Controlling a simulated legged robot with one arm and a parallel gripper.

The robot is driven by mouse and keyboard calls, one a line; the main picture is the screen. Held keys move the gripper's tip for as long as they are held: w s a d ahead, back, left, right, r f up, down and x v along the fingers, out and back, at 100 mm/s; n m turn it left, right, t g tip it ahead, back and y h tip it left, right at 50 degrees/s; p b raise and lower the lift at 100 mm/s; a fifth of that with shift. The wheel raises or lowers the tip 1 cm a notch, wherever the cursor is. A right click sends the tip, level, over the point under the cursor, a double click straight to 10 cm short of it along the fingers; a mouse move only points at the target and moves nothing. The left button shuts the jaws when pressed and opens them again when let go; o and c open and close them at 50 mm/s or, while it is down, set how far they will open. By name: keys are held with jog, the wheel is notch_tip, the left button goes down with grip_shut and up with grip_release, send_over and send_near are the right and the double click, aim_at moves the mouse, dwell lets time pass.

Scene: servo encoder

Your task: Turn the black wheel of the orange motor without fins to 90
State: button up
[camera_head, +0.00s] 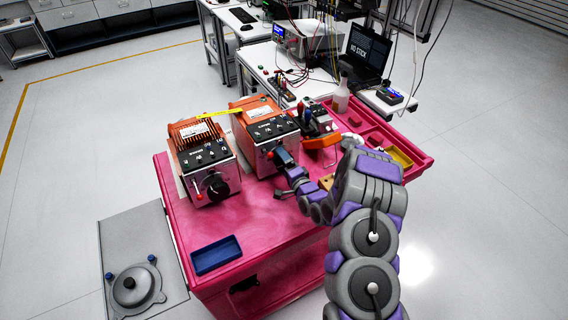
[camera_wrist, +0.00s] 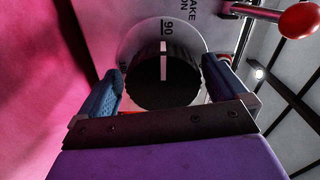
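The orange motor without fins (camera_head: 258,108) stands right of the finned orange motor (camera_head: 195,135) on the pink cart. In the head view my gripper (camera_head: 278,158) is at its front panel and hides the wheel. In the wrist view the black wheel (camera_wrist: 163,85) lies between the two blue fingers of my gripper (camera_wrist: 163,78). The fingers flank it closely; I cannot tell whether they touch it. The wheel's white line (camera_wrist: 163,62) points up at the 90 mark (camera_wrist: 167,27), looking nearly or fully in line with it.
A red-knobbed lever (camera_wrist: 298,20) sticks out to the wheel's upper right in the wrist view. A blue tray (camera_head: 216,256) lies on the front left of the pink cart (camera_head: 190,222). Tools and a bottle (camera_head: 341,97) crowd the cart's right side. A bench with a laptop stands behind.

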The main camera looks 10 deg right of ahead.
jog(key=p+v, duration=0.2)
jog(key=v, duration=1.5)
jog(key=shift+s, duration=0.15)
jog(key=shift+d, duration=0.1)
